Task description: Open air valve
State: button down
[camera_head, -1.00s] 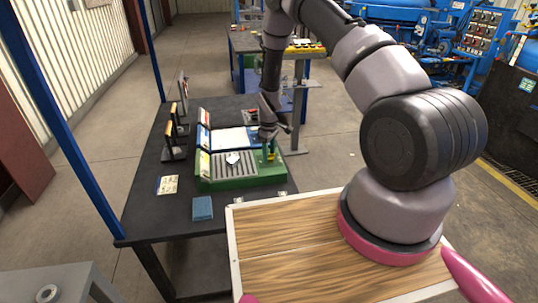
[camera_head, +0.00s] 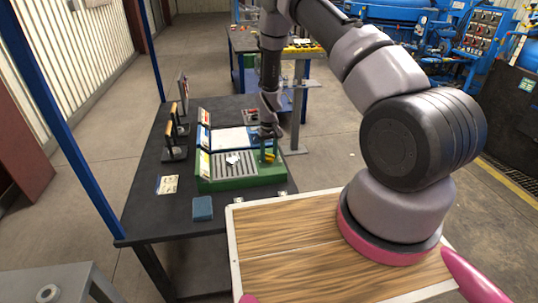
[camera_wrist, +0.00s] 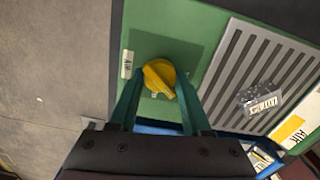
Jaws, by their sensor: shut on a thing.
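The air valve is a yellow knob with a pointed handle (camera_wrist: 160,77) on a green panel (camera_wrist: 165,25), beside a small white label reading AIR (camera_wrist: 126,64). In the head view the yellow knob (camera_head: 269,157) sits at the right end of the green unit (camera_head: 240,182) on the dark table. My gripper (camera_wrist: 159,82) is shut on the valve knob, with one green finger on each side of it. In the head view my gripper (camera_head: 269,150) points down at the knob. The exact finger contact is partly hidden.
A slotted grey grate (camera_wrist: 250,75) with a small tag lies right of the valve. A blue block (camera_head: 202,208) and a paper card (camera_head: 168,184) lie on the dark table (camera_head: 150,215). Wooden-handled levers (camera_head: 174,135) stand at its left.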

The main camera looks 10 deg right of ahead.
jog(key=m, duration=0.5)
jog(key=shift+m, duration=0.3)
jog(key=m, duration=0.4)
jog(key=shift+w+m, duration=0.1)
jog(key=shift+m, duration=0.3)
jog(key=shift+c, duration=1.8)
grip_release()
notch_tip(320, 180, up, 11)
